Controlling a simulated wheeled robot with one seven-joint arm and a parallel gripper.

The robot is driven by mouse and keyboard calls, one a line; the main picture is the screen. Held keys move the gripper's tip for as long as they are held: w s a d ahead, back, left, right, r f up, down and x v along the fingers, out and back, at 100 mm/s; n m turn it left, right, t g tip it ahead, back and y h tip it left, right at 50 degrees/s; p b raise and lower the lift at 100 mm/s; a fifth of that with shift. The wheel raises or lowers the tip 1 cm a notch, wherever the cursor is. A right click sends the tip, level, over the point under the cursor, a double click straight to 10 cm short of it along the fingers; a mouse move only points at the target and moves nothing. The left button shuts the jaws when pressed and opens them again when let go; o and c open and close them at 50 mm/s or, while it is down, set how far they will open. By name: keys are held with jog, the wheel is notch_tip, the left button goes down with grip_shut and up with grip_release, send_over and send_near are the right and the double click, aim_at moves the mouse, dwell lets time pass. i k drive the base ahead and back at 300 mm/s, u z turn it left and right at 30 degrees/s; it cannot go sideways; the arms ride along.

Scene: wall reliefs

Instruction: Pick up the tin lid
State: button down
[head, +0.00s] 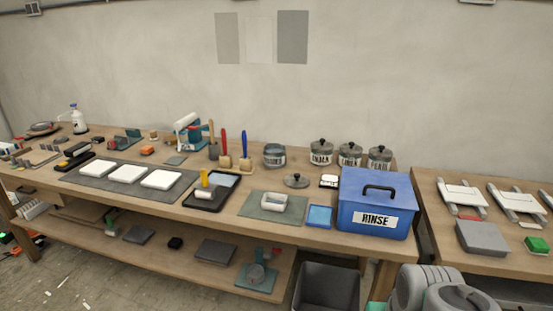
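A round dark-grey tin lid (296,181) with a small knob on top lies on the long wooden workbench (340,247). An open tin (274,155) with a label stands behind it and a little to the left. Three labelled tins with knobbed lids stand to the right at the back: a left one (321,153), a middle one (350,155) and a right one (379,159). My gripper is not in view. Rounded grey parts at the bottom right look like my arm, but no fingertips show.
A blue RINSE box (375,205) stands right of the lid, with a blue tray (320,216) beside it. A grey mat (265,206) with a white block (273,202) lies in front of the lid. Upright handled tools (245,150) stand to its left. A second table (470,240) is at right.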

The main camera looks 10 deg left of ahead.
aim_at(296, 181)
jog(key=z, duration=0.05)
jog(key=k, duration=0.45)
jog(key=u, duration=1.1)
jog(key=i, duration=0.75)
jog(key=u, duration=0.4)
jog(key=i, duration=1)
jog(key=z, duration=0.6)
jog(key=i, duration=0.7)
jog(key=z, duration=0.1)
